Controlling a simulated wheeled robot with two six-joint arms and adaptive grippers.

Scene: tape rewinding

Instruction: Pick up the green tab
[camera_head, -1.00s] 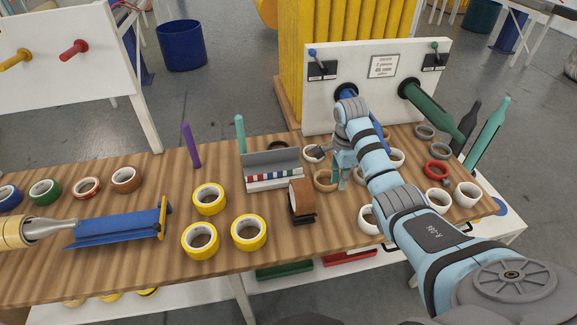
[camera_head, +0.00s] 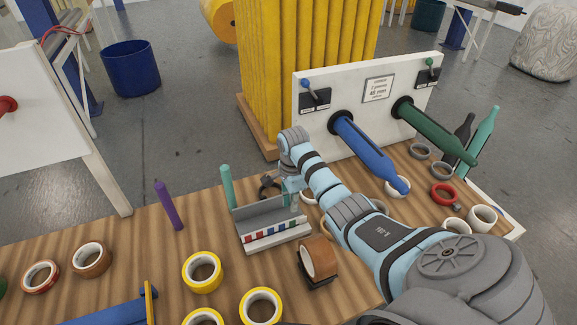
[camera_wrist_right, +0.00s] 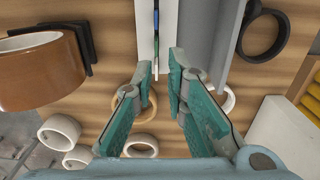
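A grey and white rack (camera_head: 275,243) on the wooden table holds a row of small coloured tabs, including red, blue and green. The green tab (camera_head: 279,229) is tiny in the head view; its exact outline is hard to tell. My left gripper is out of view.
A brown tape roll (camera_head: 319,257) stands right of the rack. A teal rod (camera_head: 227,187) and purple rod (camera_head: 168,206) stand left. Yellow rolls (camera_head: 202,272) lie in front. A white panel (camera_head: 360,82) with blue and green spindles stands behind.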

